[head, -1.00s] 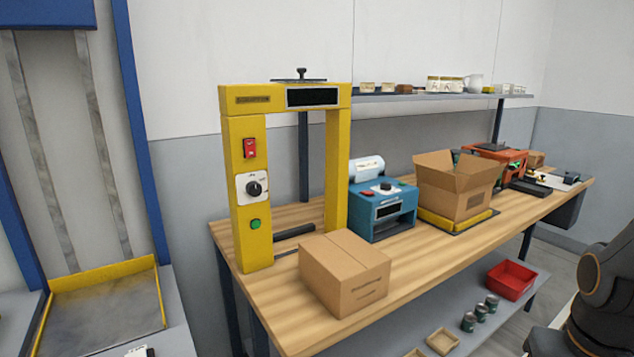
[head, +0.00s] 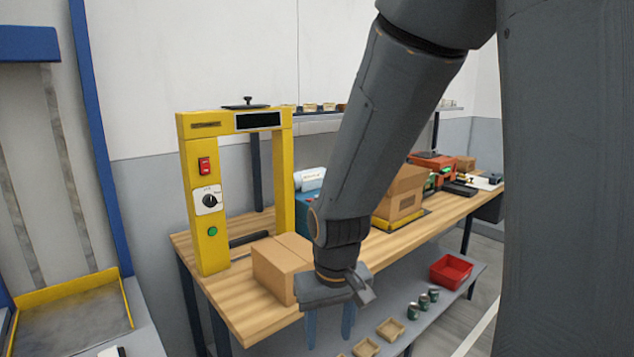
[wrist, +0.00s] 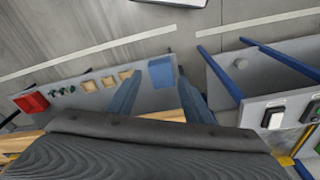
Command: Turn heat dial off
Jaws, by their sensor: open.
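A black dial (head: 209,201) on a white plate is on the left post of the yellow frame (head: 187,235) in the head view. Small marks sit around it, too small to read, and I cannot tell its setting. A red switch (head: 205,166) is above it and a green button (head: 212,231) below. My gripper (head: 330,338) is open, empty and pointing down, in front of the bench, to the right of and lower than the dial. Its two blue fingers also show apart in the wrist view (wrist: 160,78), over the lower shelf and floor. The dial is not visible there.
A closed cardboard box (head: 274,268) stands on the wooden bench (head: 240,322), close to my gripper and right of the yellow frame. My arm hides much of a blue machine (head: 307,197) behind. A red bin (head: 458,270) and cans sit on the lower shelf.

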